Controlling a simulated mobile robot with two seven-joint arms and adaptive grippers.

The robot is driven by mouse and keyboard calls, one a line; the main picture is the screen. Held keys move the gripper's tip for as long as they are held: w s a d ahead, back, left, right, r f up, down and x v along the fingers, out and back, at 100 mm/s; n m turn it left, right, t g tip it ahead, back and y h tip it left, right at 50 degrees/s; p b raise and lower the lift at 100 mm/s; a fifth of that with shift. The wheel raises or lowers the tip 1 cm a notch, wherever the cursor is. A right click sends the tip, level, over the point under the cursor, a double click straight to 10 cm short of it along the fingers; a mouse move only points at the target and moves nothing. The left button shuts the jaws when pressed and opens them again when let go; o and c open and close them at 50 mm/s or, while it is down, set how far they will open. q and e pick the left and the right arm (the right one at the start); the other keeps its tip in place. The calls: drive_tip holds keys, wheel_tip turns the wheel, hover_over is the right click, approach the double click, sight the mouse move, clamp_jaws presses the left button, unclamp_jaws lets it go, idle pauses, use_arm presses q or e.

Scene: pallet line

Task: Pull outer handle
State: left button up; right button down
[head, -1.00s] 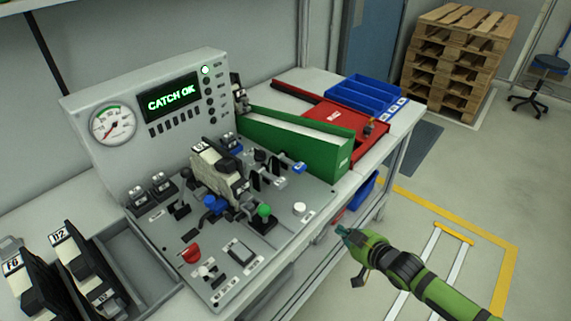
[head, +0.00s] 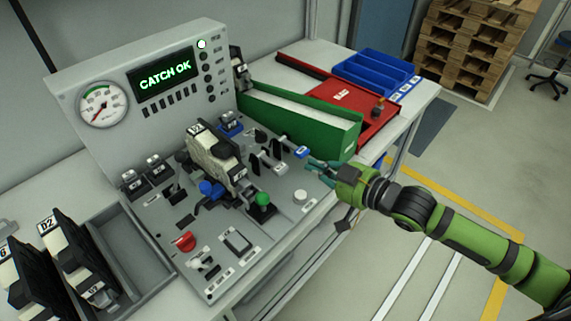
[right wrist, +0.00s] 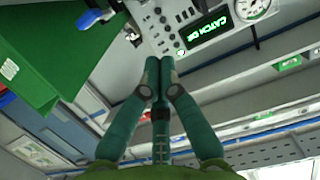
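My right gripper (head: 312,164) is at the right edge of the grey control panel (head: 280,204), close to the blue-tipped outer handle (head: 296,149). In the right wrist view its two teal fingers (right wrist: 160,66) are together at the tips with nothing between them. The blue handle (right wrist: 92,18) shows there up and left of the fingertips, apart from them. A second lever with a pale grip (head: 266,163) stands just left of the blue one in the head view. My left gripper is not in view.
A green bin (head: 318,137) stands right behind the handles, and a red tray (head: 350,101) lies beyond it. A green-knobbed lever (head: 262,199) and a white button (head: 300,196) are near on the panel. The display (head: 163,82) reads "CATCH OK".

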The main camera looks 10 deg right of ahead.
drive_tip(key=p, duration=0.2)
hover_over(272, 163)
drive_tip(key=s+d, duration=0.3)
drive_tip(key=s, duration=0.2)
drive_tip(key=f, duration=0.5)
drive_tip(key=f+p, duration=0.1)
drive_tip(key=shift+w+a+f, duration=0.15)
drive_tip(key=shift+w+a, duration=0.05)
drive_tip(key=shift+a, duration=0.05)
drive_tip(key=shift+f, duration=0.1)
